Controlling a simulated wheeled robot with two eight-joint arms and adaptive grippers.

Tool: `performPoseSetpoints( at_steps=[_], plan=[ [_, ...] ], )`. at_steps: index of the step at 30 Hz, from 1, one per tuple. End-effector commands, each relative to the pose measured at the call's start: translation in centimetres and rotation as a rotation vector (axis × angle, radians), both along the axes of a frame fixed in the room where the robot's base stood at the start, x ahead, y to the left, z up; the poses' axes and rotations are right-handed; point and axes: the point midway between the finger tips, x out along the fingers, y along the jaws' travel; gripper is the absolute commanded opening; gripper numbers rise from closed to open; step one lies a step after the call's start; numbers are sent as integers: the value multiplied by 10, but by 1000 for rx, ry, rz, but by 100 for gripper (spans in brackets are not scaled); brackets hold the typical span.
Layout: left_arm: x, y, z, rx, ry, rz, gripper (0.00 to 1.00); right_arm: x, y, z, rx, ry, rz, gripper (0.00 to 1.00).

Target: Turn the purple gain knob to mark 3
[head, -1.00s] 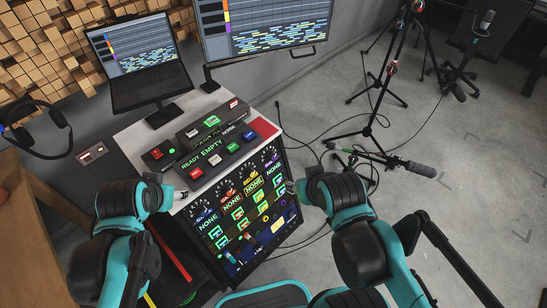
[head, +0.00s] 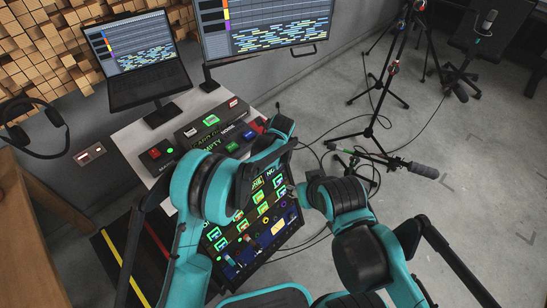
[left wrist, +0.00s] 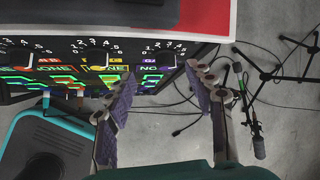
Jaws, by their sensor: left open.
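In the left wrist view a row of dials with white numbers runs along the console's upper edge. The rightmost dial (left wrist: 163,48) has a small purple label below it; its dark knob is hard to make out. My left gripper (left wrist: 160,74) is open, its two purple-padded fingers spread apart just in front of this dial, with nothing between them. In the head view my left arm hides the dials and the left gripper. My right gripper (head: 292,190) is beside the console's right edge, too small to tell open or shut.
The console panel (head: 262,240) has lit displays and several buttons. A button box (head: 225,140), a laptop (head: 145,80) and a monitor (head: 265,25) stand behind it. Microphone stands (head: 375,110) and cables occupy the floor to the right.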

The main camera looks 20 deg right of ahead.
Motion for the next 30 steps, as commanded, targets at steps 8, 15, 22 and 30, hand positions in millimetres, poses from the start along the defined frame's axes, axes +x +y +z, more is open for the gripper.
performPoseSetpoints(
  at_steps=[8,15,22,30],
  plan=[
    [2,-24,-44,69,5,-122,54,0,0,-5,0,0,0,40],
    [19,-22,-79,68,5,-119,54,0,0,-23,0,0,0,40],
    [31,-21,-103,67,5,-120,54,0,0,-32,0,0,0,40],
    [34,-21,-105,66,5,-119,54,0,0,-33,0,0,0,40]
  ],
)
